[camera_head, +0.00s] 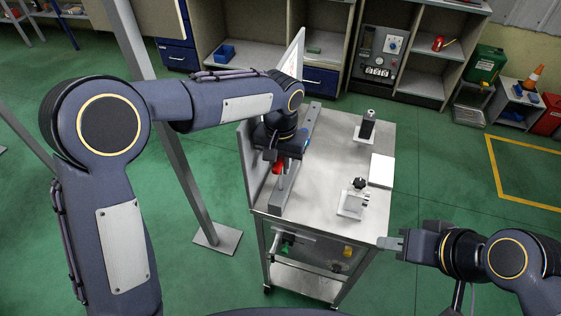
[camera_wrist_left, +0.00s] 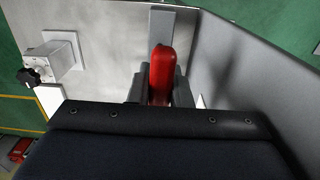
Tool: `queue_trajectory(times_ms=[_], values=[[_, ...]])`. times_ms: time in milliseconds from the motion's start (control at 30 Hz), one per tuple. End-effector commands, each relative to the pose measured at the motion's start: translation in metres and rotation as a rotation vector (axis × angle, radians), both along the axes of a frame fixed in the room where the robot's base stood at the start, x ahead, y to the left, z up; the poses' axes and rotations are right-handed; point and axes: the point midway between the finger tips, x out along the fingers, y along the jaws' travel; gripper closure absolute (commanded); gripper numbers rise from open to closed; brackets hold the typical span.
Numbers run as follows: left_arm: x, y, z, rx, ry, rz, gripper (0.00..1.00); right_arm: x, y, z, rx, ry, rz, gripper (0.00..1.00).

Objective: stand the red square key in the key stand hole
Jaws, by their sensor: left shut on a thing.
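The red key (camera_head: 278,167) is between the fingers of my left gripper (camera_head: 279,160), over the left side of the metal table. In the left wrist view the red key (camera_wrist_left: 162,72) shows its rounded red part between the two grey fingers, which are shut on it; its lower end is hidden. My right gripper (camera_head: 390,243) is beside the table's front right corner, with nothing seen in it; its finger gap is unclear. No key stand hole is clearly visible, and I cannot tell which fixture is the key stand.
A long grey bar (camera_head: 288,184) runs along the left of the table (camera_head: 328,150), beside an upright grey panel (camera_head: 247,160). A fixture with a black knob (camera_head: 353,198), a white plate (camera_head: 382,170) and a dark-topped fixture (camera_head: 367,125) stand on the right. The table's middle is clear.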

Motion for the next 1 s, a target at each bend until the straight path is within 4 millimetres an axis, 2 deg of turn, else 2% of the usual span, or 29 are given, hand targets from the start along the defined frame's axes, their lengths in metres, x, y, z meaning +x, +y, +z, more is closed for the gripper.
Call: queue_trajectory(times_ms=[500,1000], values=[[0.000,0.000,-0.014,0.000,0.000,0.000,1.00,0.000,0.000,-0.009,0.000,0.000,0.000,0.67],[0.000,0.000,-0.014,0.000,0.000,0.000,1.00,0.000,0.000,-0.010,0.000,0.000,0.000,0.67]])
